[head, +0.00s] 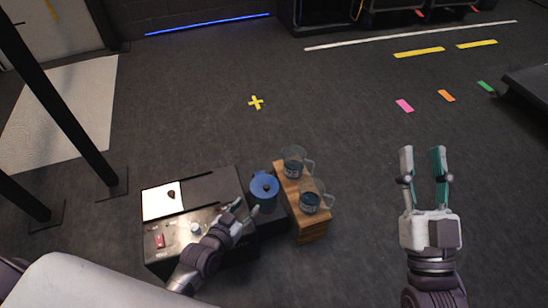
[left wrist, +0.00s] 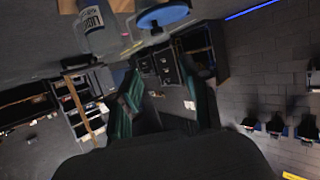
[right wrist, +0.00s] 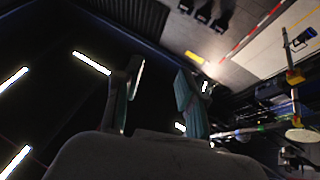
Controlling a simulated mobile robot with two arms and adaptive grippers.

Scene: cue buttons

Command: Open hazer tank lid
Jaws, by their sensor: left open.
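The hazer (head: 215,190) is a dark box low in the head view, with a metal top and a white panel. A round blue lid (head: 264,187) with a dark knob in its middle sits at its right end, seated flat as far as I can tell. The blue disc also shows at the top of the left wrist view (left wrist: 163,15). My left gripper (head: 246,207) is open and empty, just left of and below the lid; whether it touches is unclear. My right gripper (head: 424,160) is open and empty, well to the right over bare floor.
A wooden crate (head: 312,232) right of the lid bears two clear jugs with dark liquid, a far one (head: 294,162) and a near one (head: 310,203). A small red item (head: 160,241) is on the hazer's left end. Dark floor beyond is mostly clear.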

